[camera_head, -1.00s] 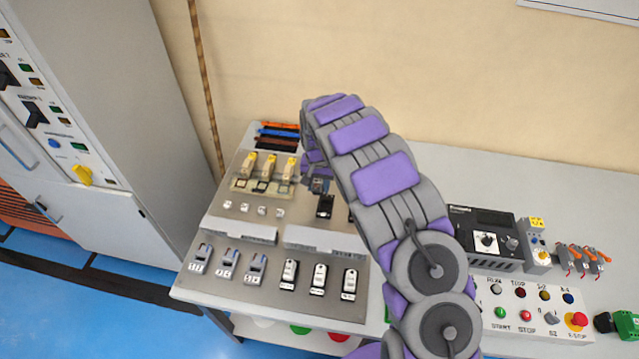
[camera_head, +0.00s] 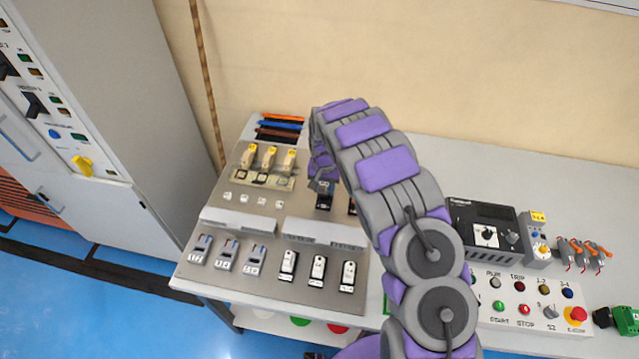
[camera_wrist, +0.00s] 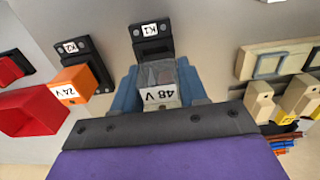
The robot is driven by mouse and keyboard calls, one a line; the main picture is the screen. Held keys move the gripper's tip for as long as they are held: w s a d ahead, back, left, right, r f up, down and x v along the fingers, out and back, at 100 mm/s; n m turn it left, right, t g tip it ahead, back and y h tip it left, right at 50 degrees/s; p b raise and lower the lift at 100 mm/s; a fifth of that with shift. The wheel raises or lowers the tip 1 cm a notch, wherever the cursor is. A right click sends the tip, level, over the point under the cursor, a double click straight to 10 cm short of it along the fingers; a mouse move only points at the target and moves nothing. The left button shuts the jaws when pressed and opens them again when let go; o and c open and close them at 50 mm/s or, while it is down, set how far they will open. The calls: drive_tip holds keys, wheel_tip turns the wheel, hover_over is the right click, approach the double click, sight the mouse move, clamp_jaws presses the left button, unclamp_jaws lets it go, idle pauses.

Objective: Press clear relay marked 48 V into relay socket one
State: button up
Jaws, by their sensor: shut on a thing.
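The clear relay (camera_wrist: 160,80), with a white label reading 48 V, is held between the blue fingers of my gripper (camera_wrist: 160,92) in the wrist view. Just beyond it is a black relay socket (camera_wrist: 152,40) marked K1, which I take as socket one. The relay's far end overlaps the socket's near part in the picture; I cannot tell whether it is seated. In the head view my gripper (camera_head: 323,187) is low over the panel at this black socket (camera_head: 324,203), and the relay is too small to make out there.
A black socket marked K2 (camera_wrist: 72,48) sits beside it with an orange 24 V relay (camera_wrist: 74,86). A red block (camera_wrist: 34,112) lies nearby. Cream parts with yellow tips (camera_head: 268,157) stand to the left. White ducts (camera_head: 238,221) cross the panel (camera_head: 213,280) in front.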

drive_tip(key=shift+d, duration=0.9)
drive_tip(key=shift+a+f, duration=0.15)
drive_tip(key=shift+a, duration=1.1)
drive_tip(key=shift+d, duration=1.55)
drive_tip(key=shift+a+p, duration=0.3)
drive_tip(key=shift+a, duration=0.55)
drive_tip(key=shift+a, duration=0.2)
drive_tip(key=shift+f, duration=0.2)
drive_tip(key=shift+d+f, duration=0.25)
drive_tip(key=shift+s+f, duration=0.1)
drive_tip(key=shift+s, duration=0.05)
drive_tip(key=shift+a+r+p, duration=0.2)
drive_tip(key=shift+r+p, duration=0.1)
